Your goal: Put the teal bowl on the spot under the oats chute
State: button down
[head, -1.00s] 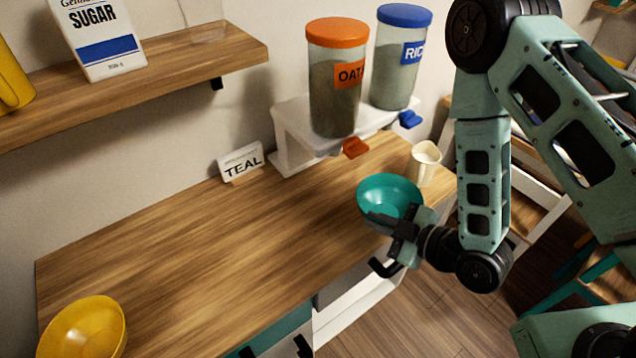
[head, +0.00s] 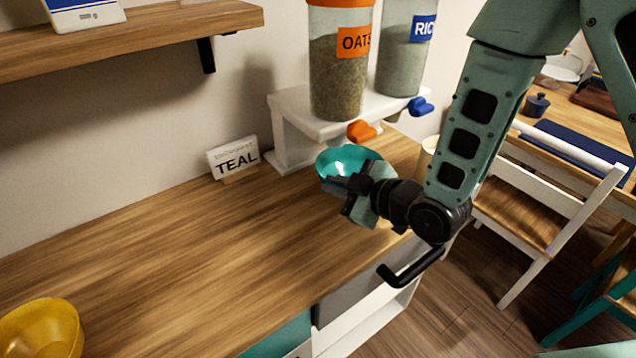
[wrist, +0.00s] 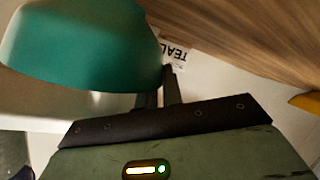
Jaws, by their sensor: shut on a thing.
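The teal bowl (head: 345,158) is held by its near rim in my gripper (head: 350,190), which is shut on it. In the head view the bowl is upright, just below and left of the orange chute lever (head: 362,131) of the oats dispenser (head: 338,80). In the wrist view the bowl's teal side (wrist: 95,50) fills the upper left, with the finger tips (wrist: 160,90) at its edge. My gripper hides part of the bowl. I cannot tell whether the bowl touches the counter (head: 190,250). The spot under the chute is hidden.
The rice dispenser (head: 403,60) with a blue lever stands right of the oats on the white stand (head: 290,125). A cream cup (head: 427,158) is partly behind my arm. A TEAL card (head: 235,160) stands left. A yellow bowl (head: 42,328) is front left; the counter between is clear.

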aim_at(324, 181)
jog(key=w+a, duration=0.1)
jog(key=a, duration=0.1)
jog(key=w+a+p, duration=0.1)
jog(key=w, duration=0.1)
jog(key=shift+w+a+r, duration=0.2)
jog(key=shift+w+a, duration=0.1)
jog(key=shift+a, duration=0.05)
jog(key=shift+s+d+f, duration=0.1)
jog(key=shift+f, duration=0.8)
jog(key=c, duration=1.5)
grip_release()
jog(key=shift+f, duration=0.1)
jog(key=shift+c, duration=0.2)
jog(key=shift+d, duration=0.1)
